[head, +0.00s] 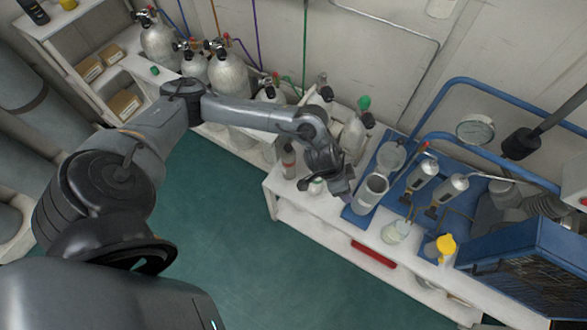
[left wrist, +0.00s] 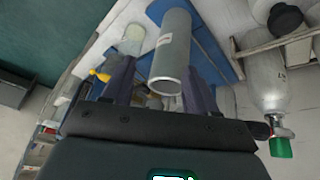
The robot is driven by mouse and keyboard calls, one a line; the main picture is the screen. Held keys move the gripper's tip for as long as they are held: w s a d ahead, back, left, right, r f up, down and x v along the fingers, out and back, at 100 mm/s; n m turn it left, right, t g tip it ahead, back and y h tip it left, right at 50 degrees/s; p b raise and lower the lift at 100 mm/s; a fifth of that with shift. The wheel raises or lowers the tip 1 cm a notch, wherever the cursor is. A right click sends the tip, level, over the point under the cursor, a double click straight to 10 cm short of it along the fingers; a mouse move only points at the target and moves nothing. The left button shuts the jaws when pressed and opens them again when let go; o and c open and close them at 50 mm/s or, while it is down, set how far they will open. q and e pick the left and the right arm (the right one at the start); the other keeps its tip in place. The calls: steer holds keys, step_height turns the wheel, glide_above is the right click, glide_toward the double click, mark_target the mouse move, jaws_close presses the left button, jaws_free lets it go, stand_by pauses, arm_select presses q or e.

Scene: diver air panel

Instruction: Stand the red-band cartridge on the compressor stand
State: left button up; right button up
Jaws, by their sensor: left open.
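An open-topped grey canister (head: 372,192) stands on the blue base (head: 358,216), just right of the gripper. It appears between and beyond the fingers in the left wrist view (left wrist: 172,55); I cannot tell whether they touch it. I cannot tell which part is the compressor stand. My right gripper is out of view.
Several grey gas cylinders (head: 228,75) stand along the wall behind my left arm. A glass beaker (head: 396,232) and a yellow-topped bottle (head: 441,247) stand near the bench's front edge. A pressure gauge (head: 475,131) and blue pipes rise behind. Green floor (head: 240,230) lies clear in front.

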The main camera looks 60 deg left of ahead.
arm_select(q)
steer(key=s+d+r+t+h, duration=0.1)
steer(key=s+d+r+t, duration=0.1)
steer(key=d, duration=0.5)
steer(key=s+d+r+t, duration=0.2)
steer(key=d+r, duration=0.1)
steer(key=d, duration=0.3)
steer(key=s+a+f+n+g+y, duration=0.2)
steer(key=s+a+f+g+y, duration=0.1)
steer(key=s+a, duration=0.9)
steer(key=shift+s+f+n+g+y, duration=0.15)
steer(key=shift+s+n+g+y, duration=0.2)
steer(key=shift+s+g, duration=0.5)
